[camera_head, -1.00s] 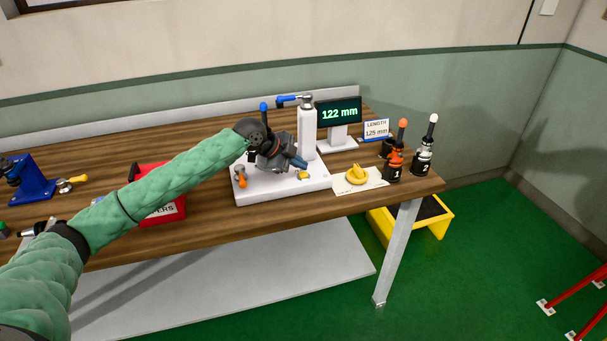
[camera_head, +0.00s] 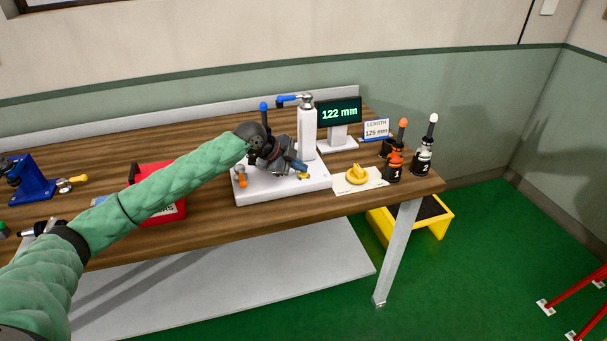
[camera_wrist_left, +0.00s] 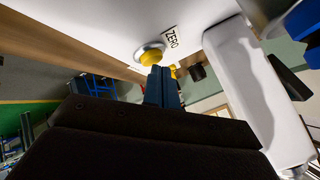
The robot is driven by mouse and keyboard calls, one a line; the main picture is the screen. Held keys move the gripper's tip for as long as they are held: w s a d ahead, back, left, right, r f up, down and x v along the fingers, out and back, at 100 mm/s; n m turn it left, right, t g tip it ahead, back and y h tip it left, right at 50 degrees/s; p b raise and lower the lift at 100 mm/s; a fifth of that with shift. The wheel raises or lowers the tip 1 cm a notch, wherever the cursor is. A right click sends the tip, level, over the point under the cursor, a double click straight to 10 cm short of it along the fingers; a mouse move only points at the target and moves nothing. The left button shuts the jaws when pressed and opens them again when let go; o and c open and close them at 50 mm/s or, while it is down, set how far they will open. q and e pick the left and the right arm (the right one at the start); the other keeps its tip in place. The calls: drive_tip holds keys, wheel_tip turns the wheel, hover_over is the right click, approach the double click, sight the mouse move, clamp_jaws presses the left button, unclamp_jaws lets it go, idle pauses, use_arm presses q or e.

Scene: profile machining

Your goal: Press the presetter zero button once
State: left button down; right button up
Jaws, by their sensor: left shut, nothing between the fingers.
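The presetter has a white base (camera_head: 262,190), a white column (camera_head: 307,132) and a dark display (camera_head: 339,113) that reads 122 mm. The yellow zero button (camera_head: 304,176) sits at the base's right front. In the left wrist view the button (camera_wrist_left: 152,56) shows in a pale ring beside the ZERO label (camera_wrist_left: 171,38). My left gripper (camera_head: 301,166) is shut and empty, its blue fingertips just above the button. The fingertips (camera_wrist_left: 161,74) overlap the button's edge in the wrist view; I cannot tell whether they touch. My right gripper is not in view.
A yellow object (camera_head: 356,174) lies on a pale card right of the base. Two tool holders (camera_head: 394,162) (camera_head: 422,158) stand near the table's right end. A LENGTH 125 mm sign (camera_head: 376,129) stands behind. A red box (camera_head: 166,212) is under my left forearm.

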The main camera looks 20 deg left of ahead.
sight(300, 174)
use_arm(q)
drive_tip(key=shift+f, duration=0.4)
idle(0.3)
drive_tip(key=shift+r, duration=0.15)
drive_tip(key=shift+r+p, duration=0.6)
drive_tip(key=shift+r, duration=0.2)
drive_tip(key=shift+r+p, duration=1.65)
drive_tip(key=shift+r, duration=0.85)
